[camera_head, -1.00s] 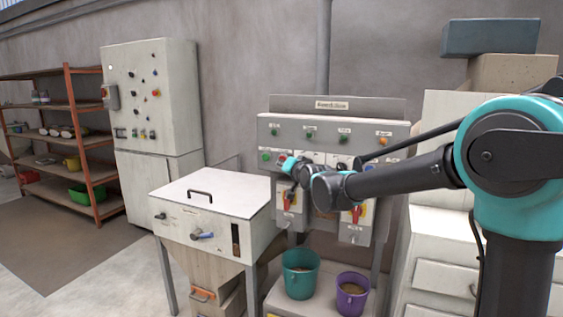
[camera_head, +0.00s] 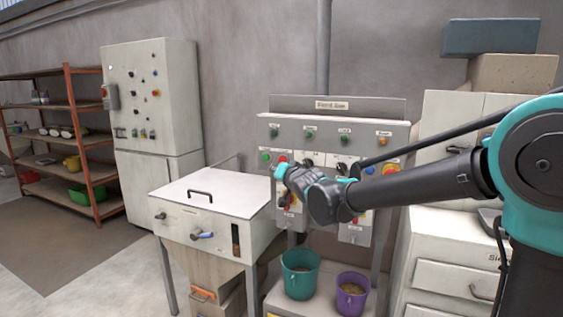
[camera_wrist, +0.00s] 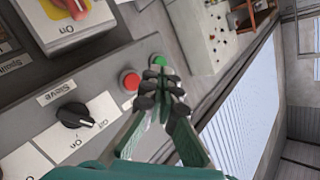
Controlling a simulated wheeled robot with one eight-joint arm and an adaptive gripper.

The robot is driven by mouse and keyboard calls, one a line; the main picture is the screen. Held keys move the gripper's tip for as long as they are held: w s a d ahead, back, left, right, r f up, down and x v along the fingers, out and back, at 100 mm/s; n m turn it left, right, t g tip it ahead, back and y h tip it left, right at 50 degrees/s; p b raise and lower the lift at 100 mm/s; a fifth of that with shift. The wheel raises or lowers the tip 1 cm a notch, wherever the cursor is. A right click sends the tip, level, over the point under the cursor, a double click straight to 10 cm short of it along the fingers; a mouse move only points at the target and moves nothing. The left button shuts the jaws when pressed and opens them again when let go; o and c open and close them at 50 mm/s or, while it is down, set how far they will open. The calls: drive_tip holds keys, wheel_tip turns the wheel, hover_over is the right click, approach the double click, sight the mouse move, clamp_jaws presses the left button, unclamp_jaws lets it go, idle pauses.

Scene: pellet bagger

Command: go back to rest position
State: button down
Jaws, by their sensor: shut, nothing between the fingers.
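My gripper shows in the wrist view (camera_wrist: 162,88) with its dark fingertips together and nothing between them. Behind the fingertips in that view are a red button (camera_wrist: 130,80) and a green button (camera_wrist: 157,60) on the grey control panel (camera_wrist: 95,65). A black knob (camera_wrist: 75,115) labelled Sieve is to their left. I cannot tell how far the fingertips are from the panel. In the head view my arm reaches in from the right, in front of the panel (camera_head: 335,130), and the fingers are mostly hidden behind the wrist.
A white-topped hopper box (camera_head: 225,190) stands left of the panel. A teal bucket (camera_head: 299,283) and a purple bucket (camera_head: 351,302) with pellets stand below it. A white drawer cabinet (camera_head: 440,275) is at the right. The floor at the left is clear.

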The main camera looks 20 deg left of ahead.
drive_tip(key=s+d+f+m+g+h, duration=0.1)
drive_tip(key=d+f+h, duration=0.3)
drive_tip(key=d+f, duration=0.75)
drive_tip(key=d+f+g+h, duration=0.1)
drive_tip(key=d+f+h, duration=0.3)
drive_tip(key=d, duration=1.5)
drive_tip(key=s+d+f+g+h, duration=0.1)
drive_tip(key=s+d+f+g, duration=0.2)
drive_tip(key=s+d+f, duration=0.5)
drive_tip(key=s+d+f+g+h, duration=0.1)
drive_tip(key=s+d+f+g, duration=0.2)
drive_tip(key=s+d+f, duration=0.6)
drive_tip(key=s+d, duration=0.2)
drive_tip(key=s, duration=0.5)
drive_tip(key=shift+s+d+h, duration=0.2)
drive_tip(key=shift+d+h, duration=0.1)
drive_tip(key=shift+h, duration=0.1)
